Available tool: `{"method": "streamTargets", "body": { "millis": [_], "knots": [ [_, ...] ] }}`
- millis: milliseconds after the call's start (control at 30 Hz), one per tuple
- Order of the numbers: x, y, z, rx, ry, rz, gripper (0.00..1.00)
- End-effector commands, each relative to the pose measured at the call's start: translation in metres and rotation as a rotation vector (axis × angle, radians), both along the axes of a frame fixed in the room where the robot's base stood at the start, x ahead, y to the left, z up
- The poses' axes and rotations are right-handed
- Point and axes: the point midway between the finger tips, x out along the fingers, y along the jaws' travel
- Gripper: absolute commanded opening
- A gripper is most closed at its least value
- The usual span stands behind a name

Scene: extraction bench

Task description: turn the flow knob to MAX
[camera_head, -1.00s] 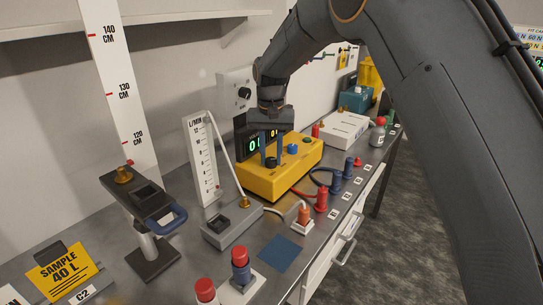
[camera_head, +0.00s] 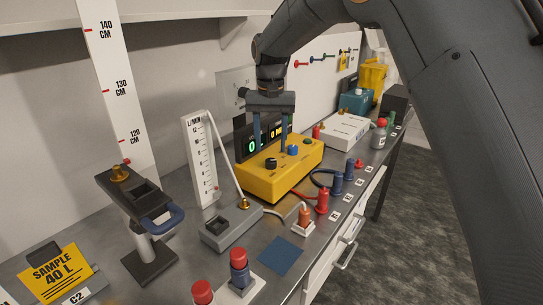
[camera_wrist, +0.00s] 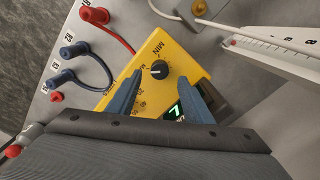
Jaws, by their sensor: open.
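In the wrist view my gripper (camera_wrist: 160,77) has one finger on each side of the view of the knob.
A flow tube gauge (camera_head: 201,160) and a grey box (camera_head: 231,226) stand left of the yellow box. Red and blue plugs with cables (camera_head: 322,201) lie along its right side. A white box (camera_head: 344,131) is behind. A dark display (camera_head: 250,145) stands at the back of the yellow box.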

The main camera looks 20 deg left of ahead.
Motion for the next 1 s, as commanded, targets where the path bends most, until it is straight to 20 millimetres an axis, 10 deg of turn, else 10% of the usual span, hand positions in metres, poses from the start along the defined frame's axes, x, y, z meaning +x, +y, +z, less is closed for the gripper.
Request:
{"method": "streamTargets", "body": {
  "millis": [667,1000],
  "knots": [
    [0.0,-0.009,0.026,0.001,-0.001,-0.006,0.46],
    [-0.03,-0.165,-0.008,0.016,-0.036,-0.071,0.46]
  ]
}}
